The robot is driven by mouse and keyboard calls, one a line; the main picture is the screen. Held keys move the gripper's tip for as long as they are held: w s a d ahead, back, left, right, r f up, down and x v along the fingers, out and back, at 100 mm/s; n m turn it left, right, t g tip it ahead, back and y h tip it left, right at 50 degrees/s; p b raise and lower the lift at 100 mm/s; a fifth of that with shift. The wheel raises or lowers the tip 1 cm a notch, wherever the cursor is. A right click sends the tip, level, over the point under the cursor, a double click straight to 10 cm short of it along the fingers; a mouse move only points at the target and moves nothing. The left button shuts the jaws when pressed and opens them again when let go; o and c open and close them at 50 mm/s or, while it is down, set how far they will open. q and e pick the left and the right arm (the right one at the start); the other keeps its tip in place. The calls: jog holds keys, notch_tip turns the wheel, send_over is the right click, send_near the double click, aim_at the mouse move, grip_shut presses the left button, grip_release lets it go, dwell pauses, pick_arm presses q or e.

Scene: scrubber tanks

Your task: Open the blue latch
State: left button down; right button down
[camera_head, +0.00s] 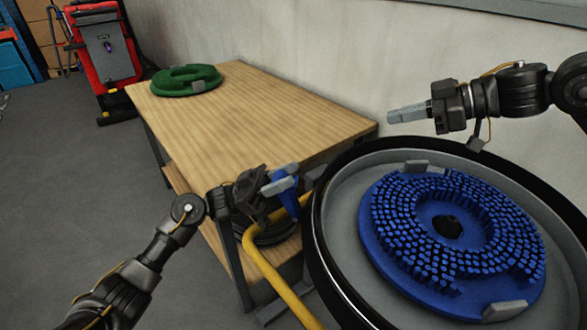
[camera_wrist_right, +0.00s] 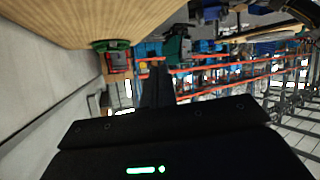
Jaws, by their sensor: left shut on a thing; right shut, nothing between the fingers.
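The blue latch (camera_head: 290,204) is at the left side of the round scrubber tank, by a yellow bar. My left gripper (camera_head: 283,177) is shut on the blue latch, with its grey fingers around the upper part and hiding some of it. My right gripper (camera_head: 407,113) is shut and empty, held above the far rim of the tank and pointing left. In the right wrist view its dark fingers (camera_wrist_right: 157,86) are together with nothing between them. The latch does not show in that view.
The round tank (camera_head: 333,232) holds a blue brush disc (camera_head: 400,250) with grey clips. The yellow bar (camera_head: 263,262) runs along its left. A wooden table (camera_head: 255,112) bears a green disc (camera_head: 187,80). A red machine (camera_head: 104,55) stands far left. Grey floor at left is clear.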

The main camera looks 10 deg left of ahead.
jog(key=s+a+n+g+h, duration=0.1)
jog(key=s+a+g+h, duration=0.2)
jog(key=s+a, duration=0.65)
jog(key=x, duration=0.5)
jog(key=w+x, duration=0.1)
jog(key=x, duration=0.9)
jog(key=shift+w+r, duration=0.15)
jog(key=shift+w, duration=0.15)
